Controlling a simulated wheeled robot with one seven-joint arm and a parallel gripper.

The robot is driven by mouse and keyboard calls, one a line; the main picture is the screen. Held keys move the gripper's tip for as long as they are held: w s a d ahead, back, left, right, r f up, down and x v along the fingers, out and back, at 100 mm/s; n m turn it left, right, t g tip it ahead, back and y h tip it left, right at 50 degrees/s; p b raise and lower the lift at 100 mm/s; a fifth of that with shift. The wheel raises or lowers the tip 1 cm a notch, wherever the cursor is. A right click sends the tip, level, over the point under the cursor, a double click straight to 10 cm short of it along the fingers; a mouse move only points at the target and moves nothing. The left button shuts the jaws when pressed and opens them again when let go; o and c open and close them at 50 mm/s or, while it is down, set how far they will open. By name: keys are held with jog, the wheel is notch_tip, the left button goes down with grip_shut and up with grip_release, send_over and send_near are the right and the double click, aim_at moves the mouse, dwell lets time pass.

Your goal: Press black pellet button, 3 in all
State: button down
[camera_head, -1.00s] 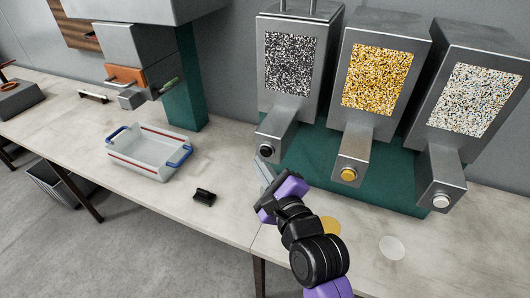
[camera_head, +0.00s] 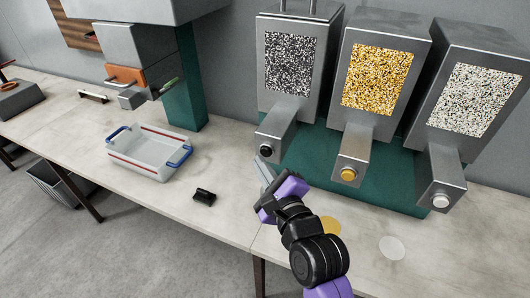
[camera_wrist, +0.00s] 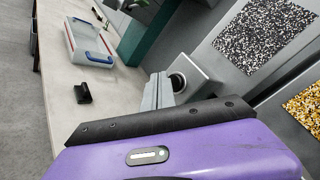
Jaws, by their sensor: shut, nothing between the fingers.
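The black pellet button (camera_head: 266,150) is a round dark button on the end of the chute under the left hopper (camera_head: 290,62), whose window shows black and white pellets. It also shows in the wrist view (camera_wrist: 178,82) as a dark disc with a pale ring. My gripper (camera_head: 262,168) is shut with nothing in it. Its tips are just below and in front of the button in the head view. In the wrist view the fingertips (camera_wrist: 158,86) lie right beside the button, partly overlapping it. I cannot tell whether they touch it.
A yellow-button hopper (camera_head: 378,78) and a white-button hopper (camera_head: 473,98) stand to the right. A clear tray with blue handles (camera_head: 148,168) and a small black block (camera_head: 204,197) lie left on the table. Yellow (camera_head: 330,225) and white (camera_head: 392,248) discs lie in front.

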jog(key=shift+w+d, duration=0.1)
jog(key=shift+w, duration=0.05)
dwell(0.5)
jog(key=shift+w+d, duration=0.1)
jog(key=shift+w, duration=0.15)
jog(key=shift+w+d, duration=0.15)
jog(key=shift+w, duration=0.35)
dwell(1.0)
jog(key=shift+s, duration=0.1)
jog(key=shift+s+a+p, duration=0.3)
jog(key=shift+s+p, duration=0.4)
jog(key=shift+s, duration=0.1)
jog(key=s+p, duration=0.1)
jog(key=s+a, duration=0.1)
jog(key=s, duration=0.1)
jog(key=s+p, duration=0.1)
jog(key=shift+s+a+p, duration=0.35)
